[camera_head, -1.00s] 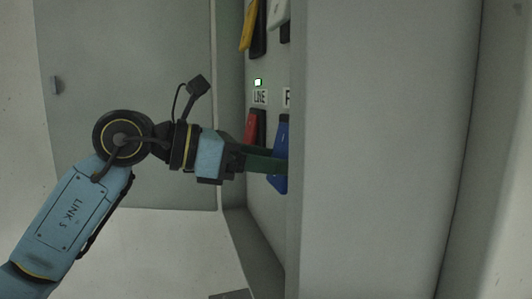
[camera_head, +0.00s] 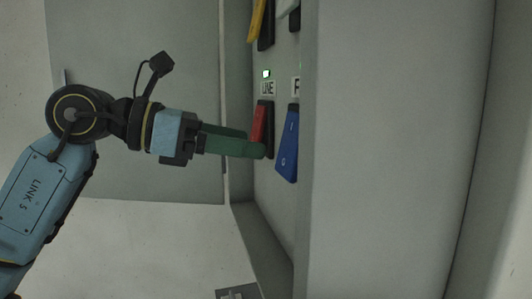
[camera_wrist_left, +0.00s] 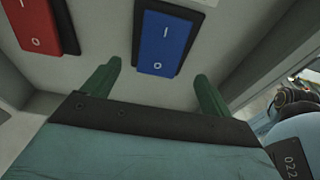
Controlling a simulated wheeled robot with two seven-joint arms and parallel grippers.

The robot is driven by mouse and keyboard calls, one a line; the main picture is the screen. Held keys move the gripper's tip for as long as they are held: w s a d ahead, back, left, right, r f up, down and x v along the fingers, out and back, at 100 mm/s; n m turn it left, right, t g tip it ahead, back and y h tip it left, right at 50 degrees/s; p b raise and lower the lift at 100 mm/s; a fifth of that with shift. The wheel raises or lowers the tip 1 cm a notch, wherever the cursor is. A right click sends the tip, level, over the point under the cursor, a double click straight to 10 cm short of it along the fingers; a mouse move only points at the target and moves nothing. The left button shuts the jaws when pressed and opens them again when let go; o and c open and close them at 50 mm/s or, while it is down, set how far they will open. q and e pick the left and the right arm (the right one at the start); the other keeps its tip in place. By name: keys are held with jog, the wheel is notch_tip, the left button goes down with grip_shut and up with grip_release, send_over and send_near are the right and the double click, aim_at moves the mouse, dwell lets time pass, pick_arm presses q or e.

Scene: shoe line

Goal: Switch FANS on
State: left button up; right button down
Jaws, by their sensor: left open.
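The blue rocker switch (camera_head: 287,150), marked I above O, is on the cabinet panel under a label of which only an F shows. Its lower O end appears to stand out further than its I end. It also shows in the left wrist view (camera_wrist_left: 165,42). My left gripper (camera_head: 253,142) is open and empty, with green fingers pointing at the panel. In the left wrist view its fingertips (camera_wrist_left: 158,70) lie to either side of the blue switch's lower end. In the head view they are left of it, apart from it. My right gripper is out of view.
A red switch (camera_head: 258,122) under the LINE label (camera_head: 267,87) and a lit green lamp (camera_head: 266,73) is beside the blue one. A sliver of green shows above the F label. A yellow switch (camera_head: 257,18) is higher up. The cabinet side wall (camera_head: 390,150) hides the panel's right.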

pick_arm(q)
jog(key=b+v, duration=0.1)
jog(key=v, duration=0.6)
jog(key=shift+a, duration=0.2)
